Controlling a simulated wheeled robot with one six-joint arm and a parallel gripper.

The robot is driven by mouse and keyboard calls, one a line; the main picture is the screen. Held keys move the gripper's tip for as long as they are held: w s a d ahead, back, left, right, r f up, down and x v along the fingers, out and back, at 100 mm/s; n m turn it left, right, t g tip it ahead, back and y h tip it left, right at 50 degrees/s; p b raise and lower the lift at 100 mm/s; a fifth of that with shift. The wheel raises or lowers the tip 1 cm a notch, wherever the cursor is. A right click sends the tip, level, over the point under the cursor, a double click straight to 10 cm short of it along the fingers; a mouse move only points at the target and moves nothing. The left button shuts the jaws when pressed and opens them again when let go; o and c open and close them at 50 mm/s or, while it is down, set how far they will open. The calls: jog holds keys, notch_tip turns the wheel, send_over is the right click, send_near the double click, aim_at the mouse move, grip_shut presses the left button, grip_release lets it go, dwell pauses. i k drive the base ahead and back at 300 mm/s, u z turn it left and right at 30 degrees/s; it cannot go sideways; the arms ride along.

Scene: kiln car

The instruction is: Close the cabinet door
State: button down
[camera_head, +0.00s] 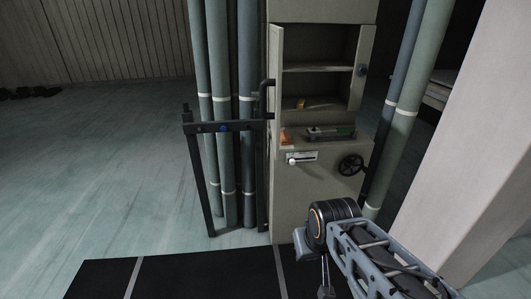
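The tall beige cabinet (318,205) stands at the centre of the view. Its upper compartment is open and shows shelves inside. The cabinet door (277,95) appears swung out on the left side of the opening, seen nearly edge-on. A black bar handle (266,97) is on its left side. My arm comes in from the bottom right. My gripper (325,280) points down in front of the cabinet's lower part, well below the door and apart from it. Its fingers are small and partly hidden by my arm, so I cannot tell their opening.
A black frame (203,180) and grey-green pipes (222,110) stand left of the cabinet. More pipes (405,110) and a pale pillar (470,150) are on the right. A handwheel (351,164) projects from the cabinet front. A dark mat (205,275) lies in front.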

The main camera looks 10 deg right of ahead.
aim_at(274, 80)
jog(key=u, duration=0.65)
jog(key=i, duration=0.7)
jog(key=u, duration=0.6)
jog(key=i, duration=0.6)
jog(key=z, duration=0.1)
